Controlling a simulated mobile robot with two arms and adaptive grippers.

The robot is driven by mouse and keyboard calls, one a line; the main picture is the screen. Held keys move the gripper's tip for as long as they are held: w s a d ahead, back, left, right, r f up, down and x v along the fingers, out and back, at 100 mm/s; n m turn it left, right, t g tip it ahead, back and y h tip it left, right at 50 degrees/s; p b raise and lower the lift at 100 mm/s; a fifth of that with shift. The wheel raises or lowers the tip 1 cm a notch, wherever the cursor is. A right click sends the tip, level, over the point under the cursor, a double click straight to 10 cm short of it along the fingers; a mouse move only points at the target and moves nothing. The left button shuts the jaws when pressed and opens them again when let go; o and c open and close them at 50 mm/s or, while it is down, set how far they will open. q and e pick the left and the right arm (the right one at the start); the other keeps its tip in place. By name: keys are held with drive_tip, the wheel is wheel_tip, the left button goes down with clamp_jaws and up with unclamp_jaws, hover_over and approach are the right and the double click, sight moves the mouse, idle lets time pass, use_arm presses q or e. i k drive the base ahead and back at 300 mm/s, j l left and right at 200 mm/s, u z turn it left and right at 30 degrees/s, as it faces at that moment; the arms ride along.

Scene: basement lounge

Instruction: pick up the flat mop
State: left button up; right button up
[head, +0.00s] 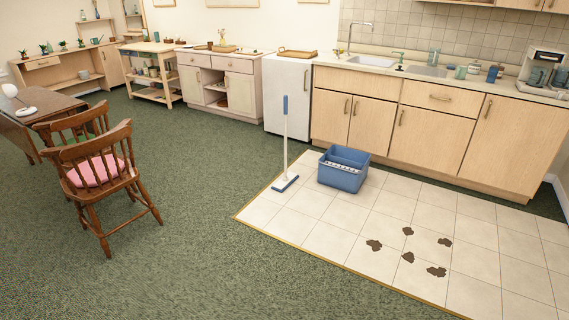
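The flat mop (285,145) stands upright on the white tiles, near their left edge. It has a blue grip at the top, a pale shaft and a flat blue head (285,184) on the floor. It is to the left of a blue bucket (343,177) and apart from it. Neither of my grippers shows in the head view.
Several brown stains (408,258) lie on the tiled floor (321,237). Kitchen cabinets (434,137) and a white fridge (288,92) stand behind. A wooden chair (97,175) with a pink cushion stands at the left. The green carpet (200,220) in the middle is clear.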

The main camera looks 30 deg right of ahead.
sight(282, 184)
drive_tip(key=z, duration=1.35)
drive_tip(key=i+u, duration=0.2)
drive_tip(key=i, duration=2.35)
drive_tip(key=i+j, duration=0.1)
drive_tip(key=i, duration=2.25)
drive_tip(key=i+l+z, duration=0.05)
drive_tip(key=l, duration=0.05)
